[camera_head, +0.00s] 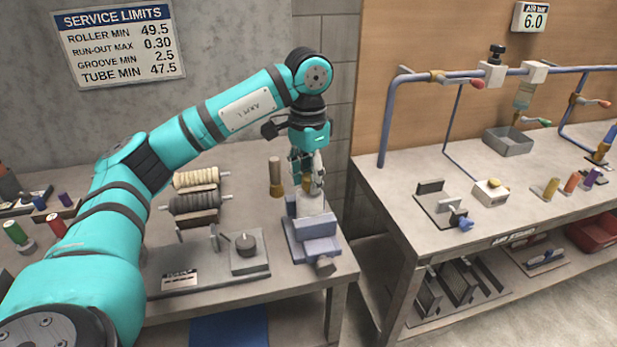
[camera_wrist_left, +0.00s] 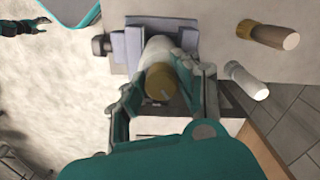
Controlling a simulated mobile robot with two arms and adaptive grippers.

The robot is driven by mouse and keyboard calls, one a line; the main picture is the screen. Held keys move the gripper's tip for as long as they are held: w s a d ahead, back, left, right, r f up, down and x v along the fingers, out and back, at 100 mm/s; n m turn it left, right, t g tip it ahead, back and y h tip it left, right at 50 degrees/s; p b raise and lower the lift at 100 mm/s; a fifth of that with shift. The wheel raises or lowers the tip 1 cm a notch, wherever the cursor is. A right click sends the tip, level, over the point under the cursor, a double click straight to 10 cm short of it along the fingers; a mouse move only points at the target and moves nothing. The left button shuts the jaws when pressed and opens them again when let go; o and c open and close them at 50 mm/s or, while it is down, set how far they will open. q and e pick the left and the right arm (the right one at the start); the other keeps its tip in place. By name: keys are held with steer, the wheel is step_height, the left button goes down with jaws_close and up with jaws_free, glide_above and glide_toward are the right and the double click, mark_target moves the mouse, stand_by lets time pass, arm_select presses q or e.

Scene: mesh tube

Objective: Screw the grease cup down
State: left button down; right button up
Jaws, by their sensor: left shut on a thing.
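The grease cup's brass-coloured cap (camera_wrist_left: 160,82) sits on top of a pale cylindrical body (camera_wrist_left: 158,48). In the head view the brass part (camera_head: 308,184) shows just under my left gripper (camera_head: 312,178). The pale body (camera_head: 310,204) stands upright in a grey-blue vise (camera_head: 313,245) at the bench's right end. My left gripper (camera_wrist_left: 160,92) points down, with its fingers on both sides of the cap and shut on it. The cap's threads are hidden. A dark and teal shape, possibly my right gripper (camera_wrist_left: 22,27), is far off in the wrist view, too small to read.
A brown cylinder with a brass end (camera_head: 276,177) stands just left of the vise. A white cylinder (camera_wrist_left: 246,80) is close by in the wrist view. Rollers (camera_head: 195,201) and a knobbed fixture (camera_head: 246,247) occupy the bench to the left. A gap separates the right-hand bench (camera_head: 400,215).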

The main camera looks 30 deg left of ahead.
mark_target(308, 176)
arm_select(q)
steer(key=shift+m, duration=0.3)
steer(key=c, duration=0.9)
jaws_free()
steer(key=shift+c, duration=0.2)
step_height(308, 176, up, 12)
